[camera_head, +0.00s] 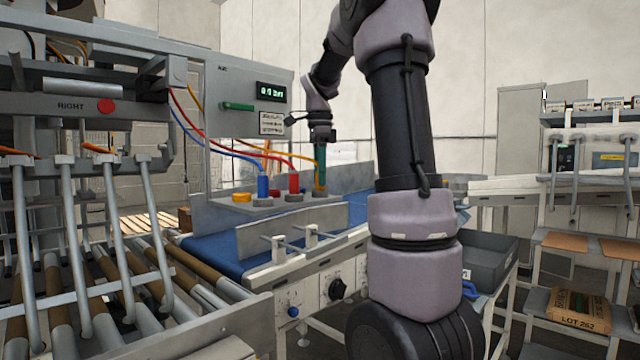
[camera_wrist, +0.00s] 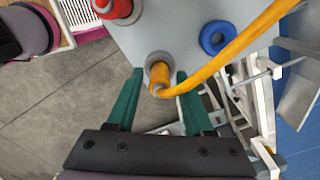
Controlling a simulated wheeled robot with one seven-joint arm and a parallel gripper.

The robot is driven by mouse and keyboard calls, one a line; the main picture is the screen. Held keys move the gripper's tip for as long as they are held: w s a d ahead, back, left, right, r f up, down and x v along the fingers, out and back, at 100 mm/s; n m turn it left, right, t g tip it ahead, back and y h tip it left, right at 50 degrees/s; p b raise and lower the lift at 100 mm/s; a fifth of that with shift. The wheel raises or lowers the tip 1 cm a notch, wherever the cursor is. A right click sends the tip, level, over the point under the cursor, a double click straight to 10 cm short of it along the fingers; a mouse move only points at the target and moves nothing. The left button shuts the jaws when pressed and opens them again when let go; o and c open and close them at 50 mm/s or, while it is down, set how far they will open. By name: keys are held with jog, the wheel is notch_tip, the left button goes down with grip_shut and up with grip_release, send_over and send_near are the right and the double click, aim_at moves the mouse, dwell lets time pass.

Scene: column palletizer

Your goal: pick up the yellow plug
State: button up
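The yellow plug (camera_wrist: 160,76) sits in a grey ring on a grey panel in the wrist view, with a yellow hose (camera_wrist: 225,55) running from it to the upper right. My gripper (camera_wrist: 159,82) has two green fingers spread apart, one on each side of the plug. A gap shows on both sides, so it is not gripped. In the head view my gripper (camera_head: 320,172) points down at the right end of the plug row, and its fingers hide most of the yellow plug there.
A red plug (camera_head: 293,183) and a blue plug (camera_head: 263,187) stand close to the left, with hoses arching above. A yellow ring (camera_head: 242,197) is at the panel's left end. The blue conveyor belt (camera_head: 225,250) runs below, and a cabinet with a display (camera_head: 270,91) stands behind.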

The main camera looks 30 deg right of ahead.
grip_shut()
notch_tip(320, 180, up, 10)
jog(key=shift+r, duration=0.1)
dwell(0.5)
